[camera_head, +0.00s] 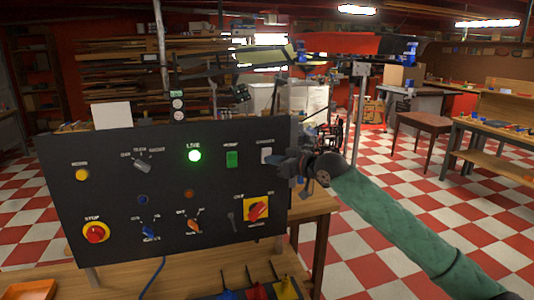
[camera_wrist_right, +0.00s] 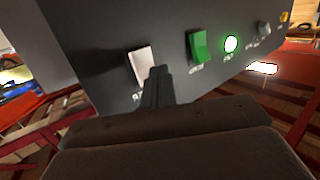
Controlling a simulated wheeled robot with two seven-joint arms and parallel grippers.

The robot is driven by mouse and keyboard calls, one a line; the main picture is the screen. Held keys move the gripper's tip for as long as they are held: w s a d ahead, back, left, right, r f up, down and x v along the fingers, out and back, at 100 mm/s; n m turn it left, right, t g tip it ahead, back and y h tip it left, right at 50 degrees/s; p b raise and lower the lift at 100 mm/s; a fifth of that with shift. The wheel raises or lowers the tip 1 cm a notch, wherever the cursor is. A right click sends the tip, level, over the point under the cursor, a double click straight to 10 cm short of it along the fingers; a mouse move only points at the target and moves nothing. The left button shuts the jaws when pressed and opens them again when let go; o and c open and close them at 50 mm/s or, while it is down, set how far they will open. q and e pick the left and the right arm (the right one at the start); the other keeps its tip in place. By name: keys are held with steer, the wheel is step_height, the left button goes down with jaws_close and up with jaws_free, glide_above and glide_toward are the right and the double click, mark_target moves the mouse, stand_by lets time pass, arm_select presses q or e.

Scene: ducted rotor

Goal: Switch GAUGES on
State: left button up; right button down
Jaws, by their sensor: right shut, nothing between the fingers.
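A dark control panel (camera_head: 110,210) stands on a wooden bench. A white rocker switch (camera_head: 266,155) sits at its upper right under a small label that I cannot read surely; it may be GAUGES. The white rocker also shows in the right wrist view (camera_wrist_right: 141,64). My right gripper (camera_head: 281,161) is shut and empty, just right of this rocker. In the right wrist view its fingertips (camera_wrist_right: 158,72) overlap the rocker's lower right edge; I cannot tell whether they touch it. My left gripper is not in view.
A green rocker (camera_head: 232,159) and a lit green LIVE lamp (camera_head: 195,156) lie left of the white rocker. Below are a red and yellow rotary switch (camera_head: 257,210), small knobs and a red STOP button (camera_head: 96,232). Coloured pieces lie in front on the bench (camera_head: 190,275).

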steer(key=shift+w+r, duration=0.15)
steer(key=shift+w+a, duration=0.15)
steer(key=shift+w, duration=0.1)
steer(key=shift+w+a+r+p, duration=0.1)
steer(key=shift+w+r+p, duration=0.15)
steer(key=shift+w+p, duration=0.15)
stand_by(0.9)
steer(key=shift+s, duration=0.15)
steer(key=shift+s+d+f, duration=0.25)
steer(key=shift+s+f, duration=0.1)
steer(key=shift+s, duration=0.3)
steer(key=s, duration=0.1)
steer(key=s+d+f, duration=0.1)
steer(key=s, duration=0.1)
steer(key=s+f, duration=0.1)
steer(key=shift+s+d, duration=0.15)
steer(key=shift+d, duration=0.05)
stand_by(0.6)
steer(key=shift+f, duration=0.1)
